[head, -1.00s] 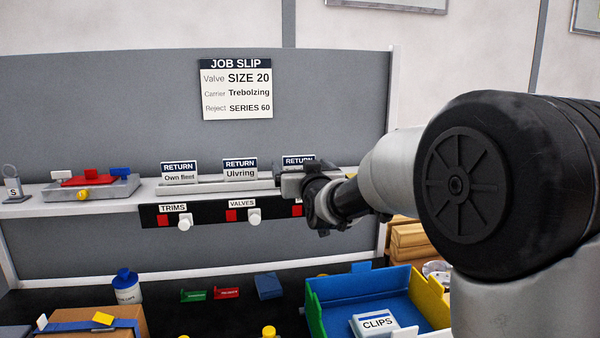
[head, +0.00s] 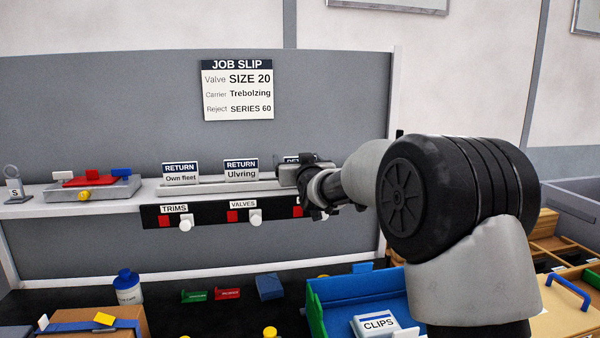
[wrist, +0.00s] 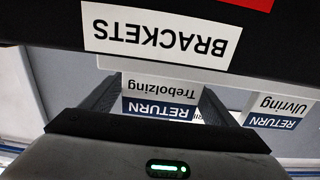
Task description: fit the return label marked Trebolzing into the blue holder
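The Trebolzing return label (wrist: 160,92) is white with a dark blue RETURN band and appears upside down in the wrist view. In the head view only the top of this label (head: 291,160) shows, at the right end of the shelf row behind my gripper (head: 312,190). In the wrist view the fingers of my gripper (wrist: 160,105) are spread, one on each side of the label; I cannot tell whether they touch it. A blue block (head: 269,287) and a blue tab (head: 362,267) on a blue bin (head: 350,288) show below; I cannot tell which is the blue holder.
Return labels for Own fleet (head: 181,174) and Ulvring (head: 241,170) stand left on the shelf. The BRACKETS sign (wrist: 158,35) and dark rail are close to my gripper. A job slip (head: 237,90) hangs above. A CLIPS box (head: 377,324) sits in the blue bin.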

